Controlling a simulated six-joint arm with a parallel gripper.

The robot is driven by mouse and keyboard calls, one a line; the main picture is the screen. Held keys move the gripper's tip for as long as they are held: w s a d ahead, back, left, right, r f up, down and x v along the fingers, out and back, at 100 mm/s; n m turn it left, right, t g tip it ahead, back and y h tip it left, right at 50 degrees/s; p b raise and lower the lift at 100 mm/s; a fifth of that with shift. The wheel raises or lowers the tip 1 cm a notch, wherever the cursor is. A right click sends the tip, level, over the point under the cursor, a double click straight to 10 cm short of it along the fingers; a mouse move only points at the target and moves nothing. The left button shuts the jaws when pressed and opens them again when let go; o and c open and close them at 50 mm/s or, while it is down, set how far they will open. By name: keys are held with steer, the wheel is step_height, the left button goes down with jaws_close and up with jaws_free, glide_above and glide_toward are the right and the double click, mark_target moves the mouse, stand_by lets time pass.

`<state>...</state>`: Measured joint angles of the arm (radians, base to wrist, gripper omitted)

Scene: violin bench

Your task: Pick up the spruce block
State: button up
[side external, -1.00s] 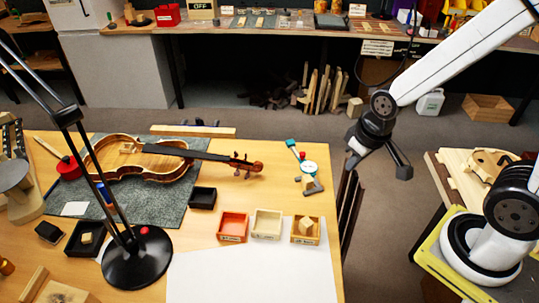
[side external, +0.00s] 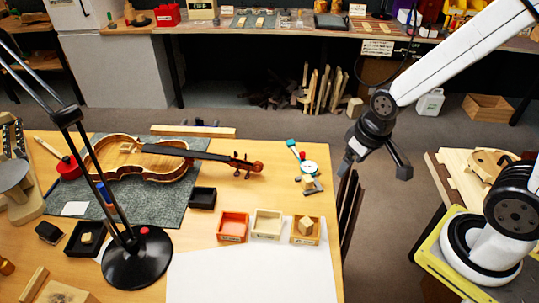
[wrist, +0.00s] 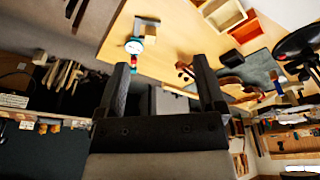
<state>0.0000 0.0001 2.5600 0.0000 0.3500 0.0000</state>
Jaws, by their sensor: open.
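Another small pale block (side external: 307,181) shows by a grey metal tool near the bench's right edge. A third lies in a black tray (side external: 75,250) at left. I cannot tell by looks which is spruce. My gripper (side external: 376,172) is open and empty, in the air off the bench's right edge, apart from every block. Its two dark fingers also show in the wrist view (wrist: 161,62), with nothing between them.
A violin (side external: 150,160) lies on a grey-green mat. A black lamp (side external: 135,262) stands at the front left. An orange tray (side external: 233,227) and a cream tray (side external: 266,224) stand beside the wooden one. White paper (side external: 255,275) in front is clear. A round dial gauge (side external: 308,167) lies near the right edge.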

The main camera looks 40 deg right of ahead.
steer(key=m+t+y, duration=0.1)
steer(key=m+y, duration=1.2)
steer(key=m, duration=0.8)
glide_toward(308, 181)
steer(key=shift+w+a+f, duration=0.2)
steer(key=shift+a+f, duration=0.65)
steer(key=shift+a, duration=0.05)
steer(key=shift+w+d+f+m+t, duration=0.15)
steer(key=shift+d+f+m+t, duration=0.1)
steer(key=shift+m+t, duration=0.25)
steer(key=shift+x, duration=3.85)
steer(key=shift+w, duration=0.1)
